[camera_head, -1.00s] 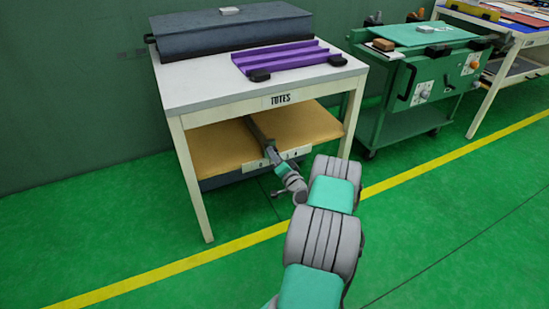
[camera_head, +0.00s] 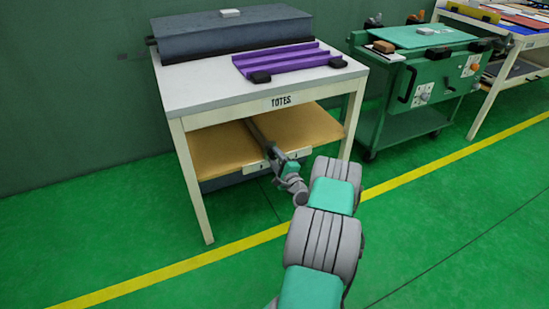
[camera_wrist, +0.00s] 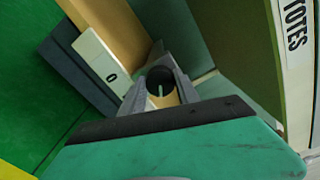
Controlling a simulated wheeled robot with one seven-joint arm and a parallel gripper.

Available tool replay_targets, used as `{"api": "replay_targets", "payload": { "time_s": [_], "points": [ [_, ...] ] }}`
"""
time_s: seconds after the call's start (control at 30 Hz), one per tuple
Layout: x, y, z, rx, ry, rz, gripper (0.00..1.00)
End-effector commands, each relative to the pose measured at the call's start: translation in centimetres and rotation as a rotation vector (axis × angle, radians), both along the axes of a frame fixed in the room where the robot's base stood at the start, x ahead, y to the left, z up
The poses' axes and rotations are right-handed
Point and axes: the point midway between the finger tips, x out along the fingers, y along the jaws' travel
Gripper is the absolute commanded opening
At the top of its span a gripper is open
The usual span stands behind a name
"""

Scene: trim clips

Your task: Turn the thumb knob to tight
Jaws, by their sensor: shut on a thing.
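The black round thumb knob (camera_wrist: 158,76) is in the wrist view, between the two grey fingers of my gripper (camera_wrist: 162,92). The fingers are closed on it from both sides. A short pale mark shows on the knob. A white plate marked "0" (camera_wrist: 104,66) lies to its left. In the head view my gripper (camera_head: 275,154) reaches the front edge of the lower shelf, under the "TOTES" table (camera_head: 215,98). There the knob is hidden behind my gripper.
The tan lower shelf (camera_head: 212,155) lies close around my gripper, with the table top above and a pale leg (camera_head: 190,180) at left. A purple tray (camera_head: 285,60) and dark case (camera_head: 225,34) are on top. A green cart (camera_head: 425,85) stands right. Floor in front is clear.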

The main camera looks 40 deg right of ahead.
Motion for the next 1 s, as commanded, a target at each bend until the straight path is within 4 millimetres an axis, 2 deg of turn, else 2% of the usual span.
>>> {"api": "replay_targets", "payload": {
  "time_s": [1.0],
  "points": [
    [0.09,-0.21,0.47,0.874,-0.261,0.003,0.0]
  ]
}}
